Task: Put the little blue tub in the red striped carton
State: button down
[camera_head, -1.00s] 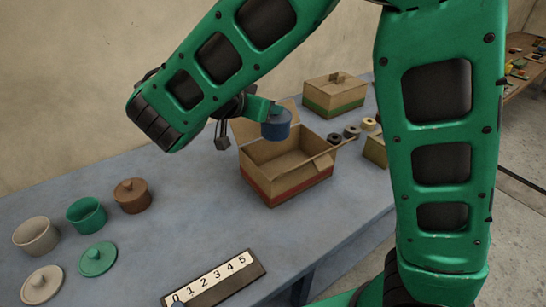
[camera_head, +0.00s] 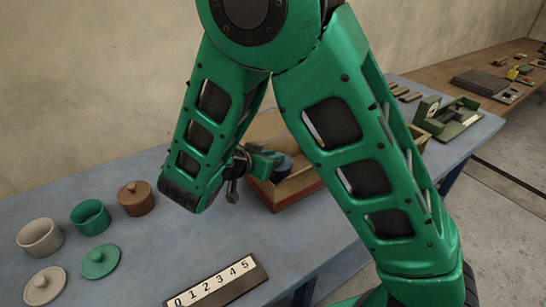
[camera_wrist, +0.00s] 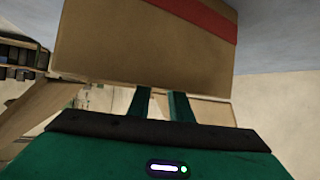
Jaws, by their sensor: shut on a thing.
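The red striped carton (camera_head: 290,197) stands open on the blue-grey table, partly hidden behind my arm. A raised cardboard flap shows at its back. My gripper (camera_head: 268,157) is shut on the little blue tub (camera_head: 284,166), which is low at the carton's mouth, apparently inside its rim. I cannot tell whether the tub touches the bottom. In the wrist view, the carton's wall with its red stripe (camera_wrist: 195,14) fills the upper middle, the fingers of my gripper (camera_wrist: 160,98) pass behind it, and the tub is hidden.
A beige tub (camera_head: 40,240), a green tub (camera_head: 91,218) and a brown lidded tub (camera_head: 136,198) stand at left, with a beige lid (camera_head: 42,287) and a green lid (camera_head: 100,262). A numbered strip (camera_head: 217,284) lies in front. A green fixture (camera_head: 450,118) sits at far right.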

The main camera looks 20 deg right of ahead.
jog(key=c, duration=1.6)
grip_release()
jog(key=v, duration=1.2)
jog(key=shift+s, duration=0.1)
